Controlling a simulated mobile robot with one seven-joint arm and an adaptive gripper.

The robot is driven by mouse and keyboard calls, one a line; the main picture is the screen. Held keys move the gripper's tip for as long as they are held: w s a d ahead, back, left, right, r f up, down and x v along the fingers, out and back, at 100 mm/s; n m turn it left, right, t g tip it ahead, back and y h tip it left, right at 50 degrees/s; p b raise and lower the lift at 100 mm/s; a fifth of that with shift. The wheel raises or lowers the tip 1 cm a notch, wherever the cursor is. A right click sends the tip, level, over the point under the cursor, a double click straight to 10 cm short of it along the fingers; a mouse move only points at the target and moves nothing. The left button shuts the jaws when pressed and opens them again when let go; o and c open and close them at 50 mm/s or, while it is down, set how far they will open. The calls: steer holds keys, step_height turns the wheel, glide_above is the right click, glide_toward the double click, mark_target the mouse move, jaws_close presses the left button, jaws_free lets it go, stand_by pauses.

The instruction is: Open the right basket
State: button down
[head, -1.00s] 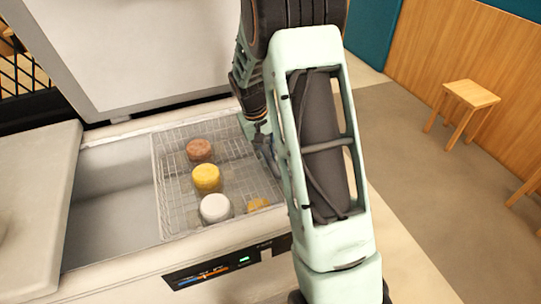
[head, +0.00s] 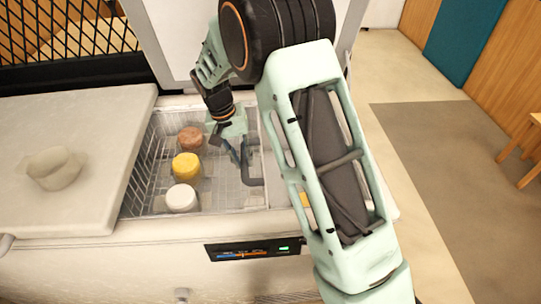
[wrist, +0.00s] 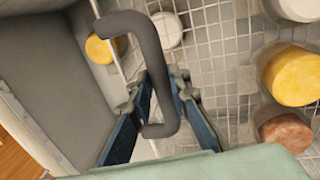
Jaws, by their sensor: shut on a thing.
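The wire basket (head: 141,170) sits inside the chest freezer, near the left lid. It holds a brown tub (head: 190,138), a yellow tub (head: 186,166) and a white tub (head: 181,197). My gripper (head: 240,165) reaches down into the freezer and is shut on this handle. In the wrist view the fingers (wrist: 158,84) are on both sides of the bar. My arm hides much of the freezer's right part.
A raised white lid (head: 180,40) stands behind. In the wrist view another yellow item (wrist: 98,49) and a white item (wrist: 167,31) lie lower down. A wooden stool (head: 525,140) is far right.

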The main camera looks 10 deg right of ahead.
steer(key=a+p, duration=0.1)
steer(key=a, duration=1.4)
steer(key=c, duration=1.8)
jaws_free()
steer(key=shift+d, duration=0.1)
steer(key=r, duration=0.4)
steer(key=a+r, duration=0.1)
steer(key=r, duration=0.3)
steer(key=a+r, duration=0.1)
steer(key=r, duration=0.3)
steer(key=shift+a, duration=0.15)
steer(key=shift+f, duration=0.1)
